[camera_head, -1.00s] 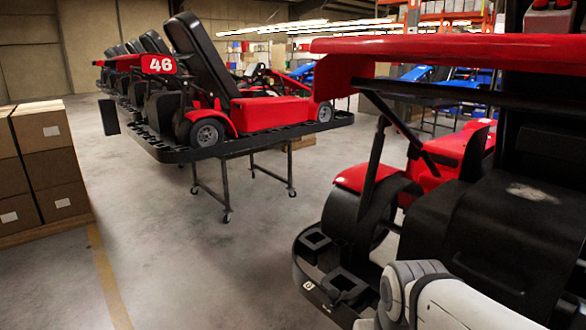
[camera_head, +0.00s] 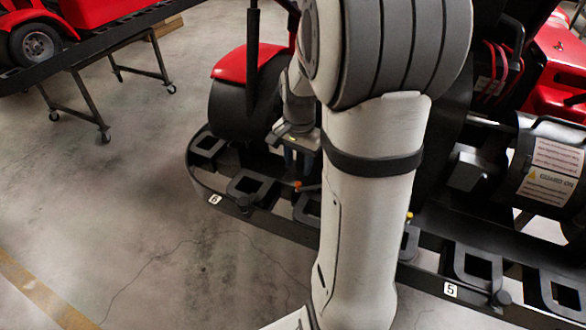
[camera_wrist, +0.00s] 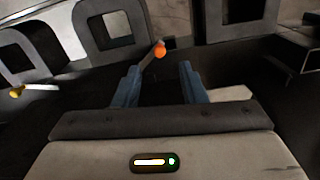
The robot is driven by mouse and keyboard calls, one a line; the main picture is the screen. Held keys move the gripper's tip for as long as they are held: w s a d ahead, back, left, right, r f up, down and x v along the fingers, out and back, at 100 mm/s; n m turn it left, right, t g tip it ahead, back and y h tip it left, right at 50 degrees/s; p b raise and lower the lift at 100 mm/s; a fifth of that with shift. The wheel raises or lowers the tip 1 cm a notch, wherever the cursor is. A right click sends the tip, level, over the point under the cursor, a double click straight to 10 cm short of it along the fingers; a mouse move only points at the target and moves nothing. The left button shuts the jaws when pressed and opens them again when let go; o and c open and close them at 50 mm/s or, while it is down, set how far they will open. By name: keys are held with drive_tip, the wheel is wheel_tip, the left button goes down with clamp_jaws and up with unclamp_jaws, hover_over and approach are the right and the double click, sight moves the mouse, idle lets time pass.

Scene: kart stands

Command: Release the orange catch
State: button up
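The orange catch shows in the wrist view as a small orange knob (camera_wrist: 160,50) on a thin lever, just ahead of and between the fingertips. My gripper (camera_wrist: 158,76) is open there, with its two blue fingers apart and nothing seen between them. In the head view, the orange catch (camera_head: 298,184) sits on the black kart frame (camera_head: 262,222), near the label 6. My gripper (camera_head: 297,163) is just above it, fingers down. Part of the lever is hidden behind my arm. I cannot tell whether a finger touches the knob.
A yellow-tipped part (camera_wrist: 16,92) shows at left in the wrist view; a similar yellow tip (camera_head: 409,215) is right of my arm. Black brackets (camera_head: 250,186) line the frame. A red-topped wheel (camera_head: 235,100) stands close left of the gripper.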

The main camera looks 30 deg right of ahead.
sight(298, 182)
wheel_tip(298, 182, down, 6)
drive_tip(key=shift+f, duration=0.1)
drive_tip(key=shift+c, duration=0.4)
clamp_jaws()
